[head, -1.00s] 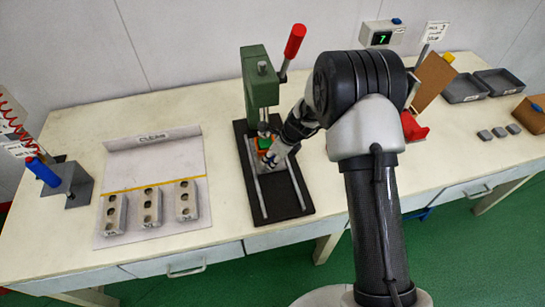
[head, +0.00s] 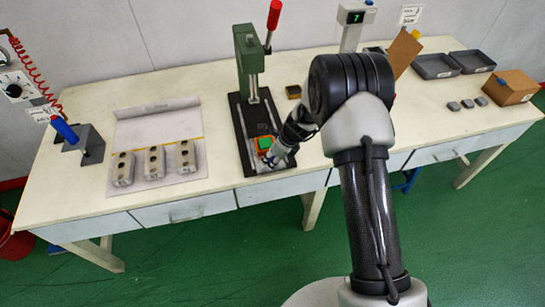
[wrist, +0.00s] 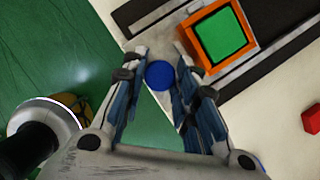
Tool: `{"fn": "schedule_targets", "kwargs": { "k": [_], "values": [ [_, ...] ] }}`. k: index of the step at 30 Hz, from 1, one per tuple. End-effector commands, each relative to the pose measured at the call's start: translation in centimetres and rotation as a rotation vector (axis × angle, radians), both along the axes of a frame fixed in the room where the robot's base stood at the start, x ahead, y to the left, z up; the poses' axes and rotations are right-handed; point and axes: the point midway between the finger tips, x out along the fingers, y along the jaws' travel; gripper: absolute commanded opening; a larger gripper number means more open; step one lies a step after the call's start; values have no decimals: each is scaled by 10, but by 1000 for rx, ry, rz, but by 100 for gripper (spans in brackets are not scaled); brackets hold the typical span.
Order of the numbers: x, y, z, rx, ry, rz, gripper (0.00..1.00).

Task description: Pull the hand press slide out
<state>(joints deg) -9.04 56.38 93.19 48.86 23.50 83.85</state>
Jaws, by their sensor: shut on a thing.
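The hand press has a green column (head: 249,62), a red-handled lever (head: 273,15) standing up, and a black base with two light rails (head: 240,125). Its slide carries an orange-rimmed block with a green top (head: 264,143), near the front part of the base, forward of the column. The block also shows in the wrist view (wrist: 220,34). My gripper (head: 273,160) is at the slide's front end. In the wrist view my gripper (wrist: 163,50) has its fingers on both sides of the slide's round blue knob (wrist: 160,75) and is shut on it.
Three grey moulds with holes (head: 154,162) stand on a white sheet at the left. A holder with a blue-handled tool (head: 80,142) is further left. Grey trays (head: 437,66), a brown box (head: 510,87) and small grey blocks (head: 467,103) are at the right. The table's front edge is close to the base.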

Motion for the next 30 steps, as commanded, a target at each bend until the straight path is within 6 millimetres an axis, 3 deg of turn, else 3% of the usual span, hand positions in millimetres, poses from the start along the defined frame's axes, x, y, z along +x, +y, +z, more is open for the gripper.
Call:
{"fn": "schedule_targets", "kwargs": {
  "k": [13, 14, 22, 30],
  "values": [
    [-4, 0, -1, 1, 10, 3, 0],
    [-4, 0, -2, 1, 10, 3, 29],
    [-3, 0, -1, 2, 7, 2, 47],
    [-2, 0, 0, 1, 4, 1, 47]
  ]
}}
